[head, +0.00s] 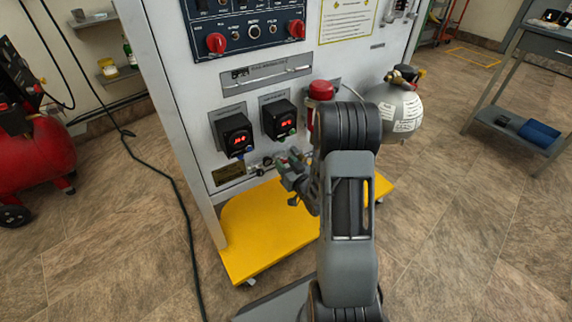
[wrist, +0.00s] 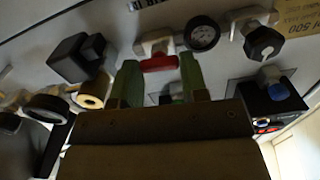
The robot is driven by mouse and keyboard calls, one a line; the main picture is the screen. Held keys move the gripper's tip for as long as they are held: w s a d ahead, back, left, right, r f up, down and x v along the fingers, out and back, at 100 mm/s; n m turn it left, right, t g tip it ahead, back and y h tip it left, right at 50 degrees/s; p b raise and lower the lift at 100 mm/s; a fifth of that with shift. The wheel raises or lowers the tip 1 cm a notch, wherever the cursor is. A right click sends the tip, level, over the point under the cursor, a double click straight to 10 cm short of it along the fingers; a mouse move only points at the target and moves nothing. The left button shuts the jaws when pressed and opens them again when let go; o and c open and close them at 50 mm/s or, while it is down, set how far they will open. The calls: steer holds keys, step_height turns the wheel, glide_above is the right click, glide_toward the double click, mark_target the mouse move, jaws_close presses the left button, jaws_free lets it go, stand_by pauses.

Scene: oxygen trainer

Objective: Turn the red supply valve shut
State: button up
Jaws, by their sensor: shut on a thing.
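In the wrist view the red supply valve handle (wrist: 160,63) lies crosswise between the tips of my two green fingers. It sits on a pale valve body fixed to the grey panel, beside a round gauge (wrist: 203,35). My gripper (wrist: 159,70) is shut on this handle, one finger at each end. In the head view my gripper (head: 284,165) is at the lower front of the panel, below the two black boxes with red displays. My arm and gripper hide most of the valve there.
A black knob (wrist: 263,43) and a black box with a blue cap (wrist: 273,97) are close to my right finger. More black fittings (wrist: 78,58) crowd the left. A yellow base plate (head: 262,235) juts out below; a grey tank (head: 398,105) is at right.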

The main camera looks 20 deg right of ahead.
steer(key=m, duration=0.4)
steer(key=shift+d, duration=0.1)
steer(key=m+p, duration=0.1)
steer(key=m, duration=0.7)
steer(key=shift+d+f+m+p, duration=0.1)
steer(key=shift+m+p, duration=0.2)
steer(key=shift+p, duration=0.1)
steer(key=shift+f+m+p, duration=0.1)
steer(key=shift+m+p, duration=0.45)
steer(key=shift+m, duration=1.45)
steer(key=o, duration=0.9)
